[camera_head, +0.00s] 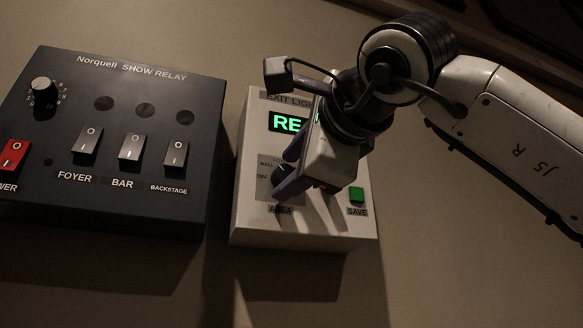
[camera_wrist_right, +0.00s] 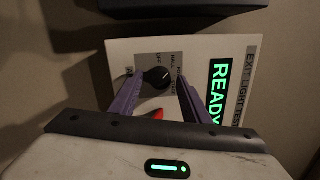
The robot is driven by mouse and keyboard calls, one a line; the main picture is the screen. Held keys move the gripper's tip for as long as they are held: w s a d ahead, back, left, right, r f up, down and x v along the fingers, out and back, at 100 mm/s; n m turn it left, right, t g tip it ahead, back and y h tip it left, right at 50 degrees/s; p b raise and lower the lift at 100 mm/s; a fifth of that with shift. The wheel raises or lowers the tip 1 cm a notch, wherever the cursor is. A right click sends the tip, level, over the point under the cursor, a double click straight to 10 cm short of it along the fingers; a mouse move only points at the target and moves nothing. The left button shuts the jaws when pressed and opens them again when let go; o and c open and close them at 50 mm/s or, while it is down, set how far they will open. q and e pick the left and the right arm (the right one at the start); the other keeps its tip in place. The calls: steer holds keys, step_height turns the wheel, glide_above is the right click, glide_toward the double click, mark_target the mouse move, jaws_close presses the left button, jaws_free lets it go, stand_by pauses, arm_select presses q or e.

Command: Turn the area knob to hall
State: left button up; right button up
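The area knob (camera_wrist_right: 156,78) is a round black dial on a grey label plate of the white exit light box (camera_head: 246,215). Small lettering with OFF and HALL surrounds it. A small light mark shows on the knob, but I cannot tell surely which label it points to. My right gripper (camera_head: 287,180) is over the plate, and its purple fingers hide most of the knob in the head view. In the right wrist view the right gripper (camera_wrist_right: 160,80) is open, with one finger on each side of the knob and gaps between. My left gripper is not in view.
The box has a green READY display (camera_wrist_right: 219,88), a green SAVE button (camera_head: 357,194) and a red part (camera_wrist_right: 156,114) near the fingers. A dark Show Relay panel (camera_head: 120,85) with switches and a dial stands to the left. The desk in front is clear.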

steer(key=shift+s, duration=0.1)
steer(key=shift+s+d, duration=0.15)
steer(key=shift+s, duration=0.15)
arm_select(q)
steer(key=b, duration=0.1)
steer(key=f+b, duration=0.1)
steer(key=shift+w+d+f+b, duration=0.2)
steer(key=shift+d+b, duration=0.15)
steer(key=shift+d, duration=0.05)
arm_select(e)
steer(key=v, duration=0.9)
steer(key=shift+s, duration=0.2)
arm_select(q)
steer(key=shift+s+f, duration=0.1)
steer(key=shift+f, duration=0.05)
arm_select(e)
steer(key=shift+f, duration=0.15)
